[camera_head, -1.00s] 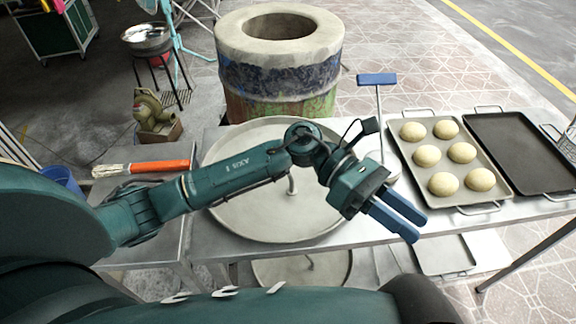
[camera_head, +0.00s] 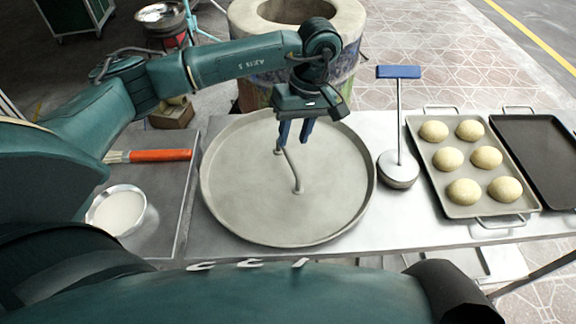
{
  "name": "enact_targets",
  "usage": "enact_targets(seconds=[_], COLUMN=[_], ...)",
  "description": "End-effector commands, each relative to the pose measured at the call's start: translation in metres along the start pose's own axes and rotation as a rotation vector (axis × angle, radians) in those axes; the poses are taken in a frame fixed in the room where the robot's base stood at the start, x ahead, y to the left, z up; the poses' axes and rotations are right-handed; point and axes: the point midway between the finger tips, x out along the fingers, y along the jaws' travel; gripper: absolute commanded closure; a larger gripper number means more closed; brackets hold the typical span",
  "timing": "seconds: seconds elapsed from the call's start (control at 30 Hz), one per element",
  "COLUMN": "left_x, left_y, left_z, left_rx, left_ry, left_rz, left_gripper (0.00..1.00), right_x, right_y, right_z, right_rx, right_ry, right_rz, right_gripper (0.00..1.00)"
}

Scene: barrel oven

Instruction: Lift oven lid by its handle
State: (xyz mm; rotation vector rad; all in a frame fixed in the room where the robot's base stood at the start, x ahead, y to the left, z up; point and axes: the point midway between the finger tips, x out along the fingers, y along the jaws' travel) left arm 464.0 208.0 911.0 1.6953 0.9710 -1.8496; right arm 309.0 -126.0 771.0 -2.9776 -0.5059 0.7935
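The oven lid (camera_head: 240,200) is a large round grey metal disc with a raised rim, lying flat on the metal table. Its handle (camera_head: 291,170) is a thin bent bar standing up near the lid's middle. My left gripper (camera_head: 294,142) points down over the far half of the lid, its two blue fingers apart, with their tips near the far end of the handle. I cannot tell whether they touch it. The barrel oven (camera_head: 352,50) stands behind the table, its round mouth open and partly hidden by my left arm. My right gripper is not in view.
A baking tray (camera_head: 450,203) with several dough balls and an empty dark tray (camera_head: 535,150) lie right of the lid. A blue-handled tool (camera_head: 399,170) stands between.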

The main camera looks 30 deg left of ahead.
Motion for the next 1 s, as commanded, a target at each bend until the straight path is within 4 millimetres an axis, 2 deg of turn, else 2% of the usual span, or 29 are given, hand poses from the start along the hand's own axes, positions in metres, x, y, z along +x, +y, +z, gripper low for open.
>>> enact_targets(seconds=[0.27, 0.53, 0.83, 1.0], left_x=[0.023, 0.06, 0.064, 0.064], left_y=[-0.003, -0.005, -0.005, -0.004], left_z=[0.002, 0.003, 0.003, 0.003], left_rx=[0.0, 0.0, 0.0, 0.0], left_ry=[-0.003, -0.004, -0.001, -0.002], left_rz=[-0.003, 0.0, 0.002, 0.002], left_gripper=[0.67, 0.67, 0.68, 0.82], right_x=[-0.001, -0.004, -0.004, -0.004], right_y=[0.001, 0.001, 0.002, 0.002], right_z=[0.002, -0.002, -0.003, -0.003], right_rx=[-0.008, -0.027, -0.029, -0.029], right_ry=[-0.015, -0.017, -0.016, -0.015], right_rz=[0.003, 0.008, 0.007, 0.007], right_gripper=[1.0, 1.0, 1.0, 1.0])
